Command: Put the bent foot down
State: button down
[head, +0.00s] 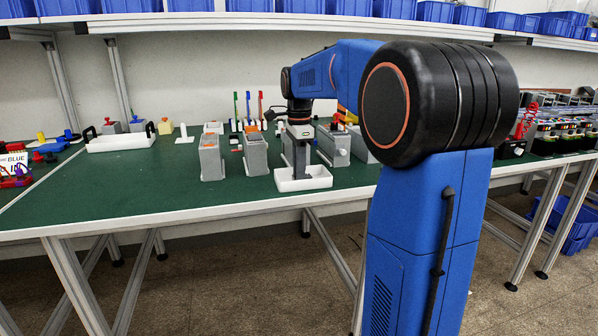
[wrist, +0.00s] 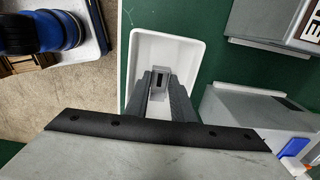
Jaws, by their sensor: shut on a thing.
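My gripper (head: 301,166) points down at a white tray (head: 304,184) near the front edge of the green table. In the wrist view its two dark fingers (wrist: 159,84) are shut on a small grey piece with a dark slot, which I take to be the bent foot (wrist: 160,72). The foot is over or inside the white tray (wrist: 143,48). I cannot tell whether it touches the tray floor. The fingers hide most of it, and in the head view I cannot make it out.
Grey housings (head: 210,158) stand left of and behind the tray, and another (head: 333,145) stands to its right. A second white tray (head: 121,142) with black handles is at the back left. The green table (head: 130,190) is clear at front left.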

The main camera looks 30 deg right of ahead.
jog(key=c, duration=1.5)
grip_release()
jog(key=shift+f, duration=0.15)
notch_tip(320, 180, up, 12)
jog(key=s+a+f+n+t, duration=0.1)
jog(key=s+a+f+n, duration=0.3)
jog(key=s+f+n, duration=0.3)
jog(key=s+a+f+n+t, duration=0.2)
jog(key=s+a+f+n, duration=0.3)
jog(key=s, duration=0.8)
jog(key=s+a+f+n+t, duration=0.1)
jog(key=s+a+f+n, duration=0.4)
jog(key=s+f+n, duration=0.4)
jog(key=shift+s+a+f+t, duration=0.15)
jog(key=shift+s+f, duration=0.1)
jog(key=shift+f, duration=0.4)
jog(key=shift+s+f+t, duration=0.1)
jog(key=shift+s+f, duration=0.15)
jog(key=shift+f, duration=0.45)
jog(key=shift+s+a+f+t, duration=0.15)
jog(key=shift+s+f, duration=0.1)
jog(key=shift+f, duration=0.4)
